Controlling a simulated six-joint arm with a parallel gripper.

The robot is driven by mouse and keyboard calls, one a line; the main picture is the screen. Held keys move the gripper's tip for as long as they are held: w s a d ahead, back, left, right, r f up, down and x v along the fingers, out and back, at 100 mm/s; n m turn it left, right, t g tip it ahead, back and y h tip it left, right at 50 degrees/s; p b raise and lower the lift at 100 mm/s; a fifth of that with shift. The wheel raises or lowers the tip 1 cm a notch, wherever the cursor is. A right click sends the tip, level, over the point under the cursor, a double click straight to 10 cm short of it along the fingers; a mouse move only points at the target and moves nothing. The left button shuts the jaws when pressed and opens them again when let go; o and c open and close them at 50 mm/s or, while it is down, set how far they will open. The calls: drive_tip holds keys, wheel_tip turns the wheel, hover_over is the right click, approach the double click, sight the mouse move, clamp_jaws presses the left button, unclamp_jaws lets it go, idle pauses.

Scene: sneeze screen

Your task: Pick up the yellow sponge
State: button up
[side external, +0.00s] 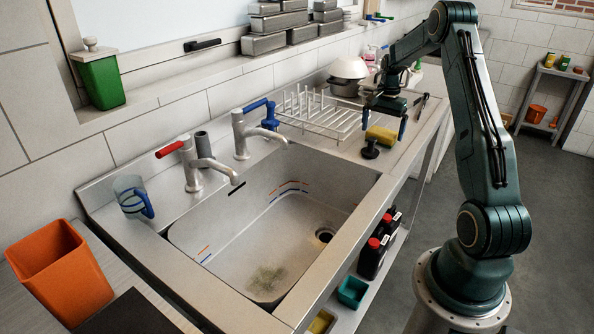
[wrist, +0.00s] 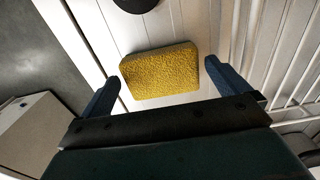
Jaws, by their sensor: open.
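The yellow sponge (side external: 381,133) lies on the metal counter to the right of the sink, beside the dish rack. In the wrist view the sponge (wrist: 160,71) lies flat and slightly tilted, ahead of my fingers. My gripper (side external: 385,122) is pointing down above the sponge, with its blue fingers apart. In the wrist view my open gripper (wrist: 161,85) has one finger to the left and one to the right of the sponge, with nothing held. I cannot tell the exact height of the fingertips over the counter.
A black round stopper (side external: 370,149) stands just in front of the sponge and also shows in the wrist view (wrist: 136,3). The white wire dish rack (side external: 318,112) is close on the left. The sink (side external: 270,235) lies nearer the camera.

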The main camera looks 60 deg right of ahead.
drive_tip(key=shift+f, duration=1)
drive_tip(key=shift+c, duration=0.4)
drive_tip(key=c, duration=0.7)
